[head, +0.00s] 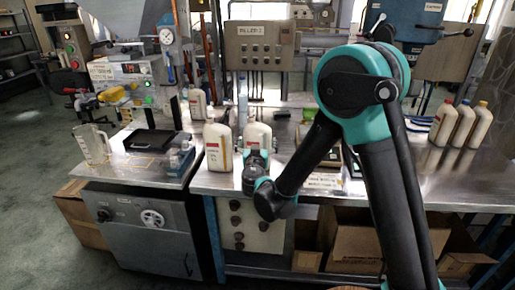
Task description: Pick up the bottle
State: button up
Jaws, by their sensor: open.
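A white bottle (217,146) with a red-marked label stands upright on the metal workbench (210,182), near its front edge. A second white bottle (257,133) stands to its right, its lower part hidden behind my gripper. My gripper (255,157) is open, low over the bench front, directly in front of the second bottle in the picture. I cannot tell whether the fingers are around that bottle or short of it. The task does not say which bottle is meant.
Several capped bottles (460,124) stand at the right of the bench. Another bottle (197,104) stands farther back. A filler control box (259,46) is behind. A clear jug (92,144) stands on the left bench. Cardboard boxes (355,245) lie under the bench.

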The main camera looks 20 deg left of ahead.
jog(key=shift+x, duration=2.6)
jog(key=shift+f, duration=0.1)
jog(key=c, duration=1)
jog(key=shift+o, duration=0.2)
